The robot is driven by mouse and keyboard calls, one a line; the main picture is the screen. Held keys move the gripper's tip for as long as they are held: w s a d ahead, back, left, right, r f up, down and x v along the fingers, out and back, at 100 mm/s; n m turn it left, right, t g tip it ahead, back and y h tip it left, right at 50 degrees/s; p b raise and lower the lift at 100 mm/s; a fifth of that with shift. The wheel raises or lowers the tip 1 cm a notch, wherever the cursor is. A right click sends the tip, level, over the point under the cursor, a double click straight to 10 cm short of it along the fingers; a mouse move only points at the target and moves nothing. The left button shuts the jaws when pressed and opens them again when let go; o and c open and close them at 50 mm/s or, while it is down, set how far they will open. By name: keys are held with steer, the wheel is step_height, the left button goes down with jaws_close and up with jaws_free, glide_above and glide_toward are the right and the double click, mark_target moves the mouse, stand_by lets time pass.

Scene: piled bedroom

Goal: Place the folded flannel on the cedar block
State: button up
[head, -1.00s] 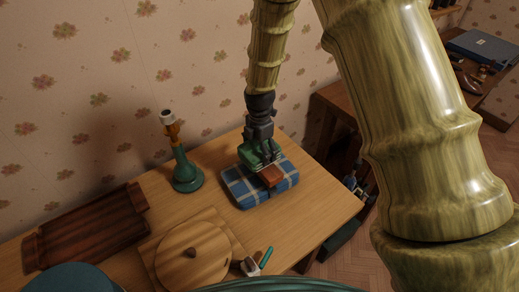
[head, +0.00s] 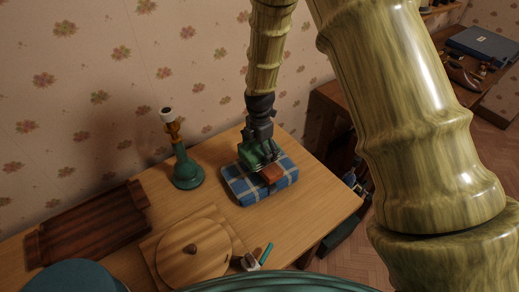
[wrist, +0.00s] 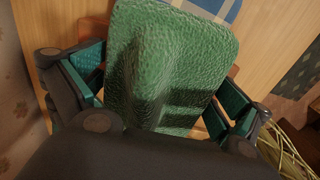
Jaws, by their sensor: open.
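The folded flannel, green and rough-textured (wrist: 172,70), fills the middle of the wrist view, between my fingers. In the head view only part of the flannel (head: 250,156) shows under the gripper. The reddish-brown cedar block (head: 271,173) shows at the flannel's near edge, above a folded blue plaid cloth (head: 240,190). Brown also shows beside the flannel in the wrist view (wrist: 234,71). The flannel appears to lie over the block, but the contact is hidden. My gripper (head: 262,153) points down there, with its jaws open on either side of the flannel (wrist: 160,100).
On the wooden table (head: 310,205) stand a green lamp base (head: 187,172) to the left, a dark wooden tray (head: 90,225) and a round wooden lid (head: 192,250) on a board. Small items (head: 255,260) lie near the front. Bare tabletop lies right of the plaid cloth.

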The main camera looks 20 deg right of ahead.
steer(key=shift+r+b, duration=2.2)
steer(key=shift+r, duration=3.95)
